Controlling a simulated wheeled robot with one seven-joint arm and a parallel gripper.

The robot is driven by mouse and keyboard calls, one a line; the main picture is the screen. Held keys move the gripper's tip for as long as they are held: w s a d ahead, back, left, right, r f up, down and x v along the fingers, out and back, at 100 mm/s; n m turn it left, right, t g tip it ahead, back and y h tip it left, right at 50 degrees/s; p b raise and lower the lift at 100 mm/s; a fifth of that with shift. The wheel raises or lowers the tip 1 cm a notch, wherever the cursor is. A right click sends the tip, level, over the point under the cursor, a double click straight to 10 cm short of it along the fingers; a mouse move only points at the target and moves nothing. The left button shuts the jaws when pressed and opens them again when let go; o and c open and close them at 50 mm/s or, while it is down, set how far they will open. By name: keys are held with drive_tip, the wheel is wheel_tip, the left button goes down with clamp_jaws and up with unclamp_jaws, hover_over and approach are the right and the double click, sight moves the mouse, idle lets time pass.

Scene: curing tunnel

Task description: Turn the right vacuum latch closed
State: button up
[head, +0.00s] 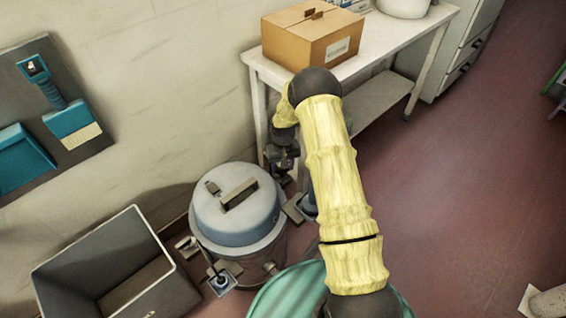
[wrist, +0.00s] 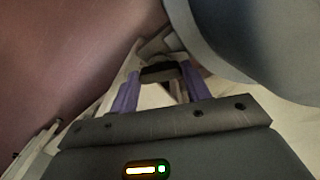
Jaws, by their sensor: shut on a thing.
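The vacuum (head: 238,205) is a grey drum with a pale blue-grey lid and a dark bar handle on top. It stands on the floor by the wall, and its curved side fills the upper right of the wrist view (wrist: 250,45). My gripper (head: 284,160) reaches down at the drum's right side in the head view. In the wrist view its two purple fingers (wrist: 160,78) are shut on the right vacuum latch (wrist: 158,72), a dark piece by a pale bracket. In the head view I cannot make out this latch behind my arm and gripper.
An open grey bin (head: 65,268) stands left of the vacuum. A white table (head: 385,55) with a cardboard box (head: 312,38) stands behind my gripper. A blue dustpan and brush hang on a wall board (head: 50,70).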

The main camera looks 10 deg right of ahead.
drive_tip(key=n+p, duration=0.2)
drive_tip(key=n, duration=0.3)
drive_tip(key=shift+d, duration=0.15)
idle(0.5)
drive_tip(key=o, duration=1)
wheel_tip(320, 180, up, 17)
drive_tip(key=p, duration=0.2)
drive_tip(key=shift+r, duration=0.2)
